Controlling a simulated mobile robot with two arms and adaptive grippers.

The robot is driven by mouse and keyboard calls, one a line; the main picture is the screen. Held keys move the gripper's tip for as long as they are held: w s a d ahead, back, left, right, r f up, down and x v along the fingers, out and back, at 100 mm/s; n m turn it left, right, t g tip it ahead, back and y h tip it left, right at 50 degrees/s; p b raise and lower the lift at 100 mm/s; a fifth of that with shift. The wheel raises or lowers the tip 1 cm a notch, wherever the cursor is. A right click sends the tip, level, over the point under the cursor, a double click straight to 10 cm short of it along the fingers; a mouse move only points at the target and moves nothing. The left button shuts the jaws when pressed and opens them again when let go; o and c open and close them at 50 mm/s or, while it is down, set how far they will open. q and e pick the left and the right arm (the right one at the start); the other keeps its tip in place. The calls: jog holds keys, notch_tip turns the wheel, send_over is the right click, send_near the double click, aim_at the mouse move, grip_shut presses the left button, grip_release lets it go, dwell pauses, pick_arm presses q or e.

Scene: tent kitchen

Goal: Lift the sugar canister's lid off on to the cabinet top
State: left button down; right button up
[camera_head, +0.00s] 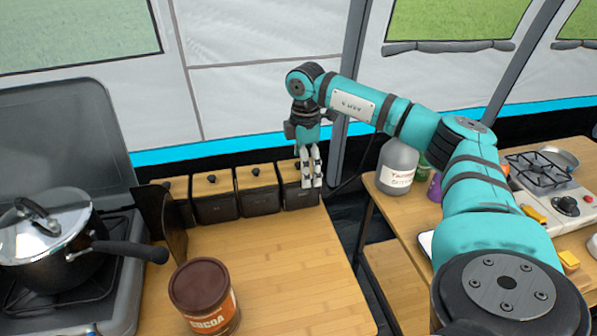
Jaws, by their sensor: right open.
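A row of several dark canisters with wooden lids and black knobs stands at the back of the wooden cabinet top (270,262). No label on them is readable, so I cannot tell which holds sugar. All lids in view are on. My right gripper (311,184) points down, open, at the rightmost canister (293,198). Its fingers hide part of that canister's lid (288,172) and front. I cannot tell whether they touch it. My left gripper is out of view.
A brown cocoa tub (204,298) stands at the front of the cabinet top. A lidded pot (45,240) sits on the stove at left, its handle reaching over the cabinet top. A grey jug (397,165) stands on the right table. The cabinet top's middle is clear.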

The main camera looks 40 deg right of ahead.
jog(key=c, duration=1.1)
jog(key=shift+r, duration=0.15)
jog(key=shift+c, duration=0.2)
